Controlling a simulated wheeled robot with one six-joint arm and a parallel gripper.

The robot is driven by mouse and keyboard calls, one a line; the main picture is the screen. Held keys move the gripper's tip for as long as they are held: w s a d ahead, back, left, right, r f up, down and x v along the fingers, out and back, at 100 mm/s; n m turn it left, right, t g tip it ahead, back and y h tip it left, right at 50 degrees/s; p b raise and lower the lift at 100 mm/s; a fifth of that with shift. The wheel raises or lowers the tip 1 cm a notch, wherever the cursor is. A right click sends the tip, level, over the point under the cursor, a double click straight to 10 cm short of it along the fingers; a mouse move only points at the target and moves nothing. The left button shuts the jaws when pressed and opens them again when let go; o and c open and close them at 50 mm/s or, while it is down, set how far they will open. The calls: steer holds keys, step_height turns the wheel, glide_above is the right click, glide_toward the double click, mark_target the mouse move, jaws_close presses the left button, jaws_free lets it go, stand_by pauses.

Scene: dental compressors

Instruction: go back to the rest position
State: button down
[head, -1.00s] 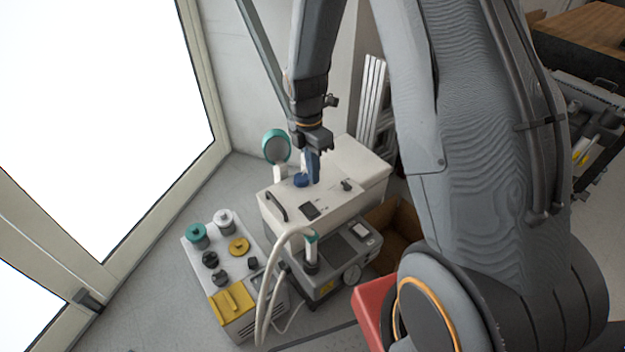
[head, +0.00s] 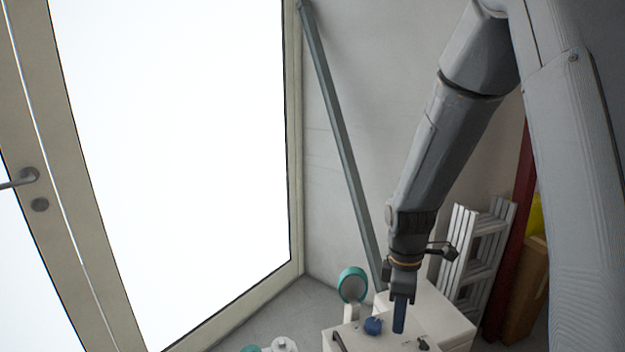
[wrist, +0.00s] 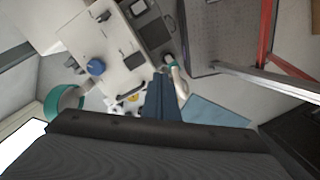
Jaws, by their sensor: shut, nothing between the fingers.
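My gripper (head: 400,314) hangs pointing down over the white compressor unit (head: 448,310) at the bottom of the head view. Its blue fingers are together and hold nothing. In the wrist view the shut fingers (wrist: 162,97) show at the centre. The white unit's top (wrist: 118,50) with a blue knob (wrist: 96,66) lies below them, to the left. The same blue knob (head: 373,326) shows just left of the fingers in the head view. I cannot tell how high the fingertips are above the unit.
A teal-rimmed round part (head: 352,284) stands left of my gripper. A grey slanted bar (head: 340,140) leans along the wall behind my arm. A folded ladder (head: 472,255) stands to the right, near a cardboard box (head: 526,290). A glazed door (head: 170,170) fills the left.

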steer(key=s+r+m+t, duration=0.1)
steer(key=s+r+m, duration=0.7)
steer(key=s+m, duration=0.4)
steer(key=shift+s+a+m, duration=0.15)
steer(key=shift+s+m, duration=0.1)
steer(key=shift+m, duration=0.95)
steer(key=c, duration=2.5)
jaws_free()
steer(key=shift+r, duration=0.1)
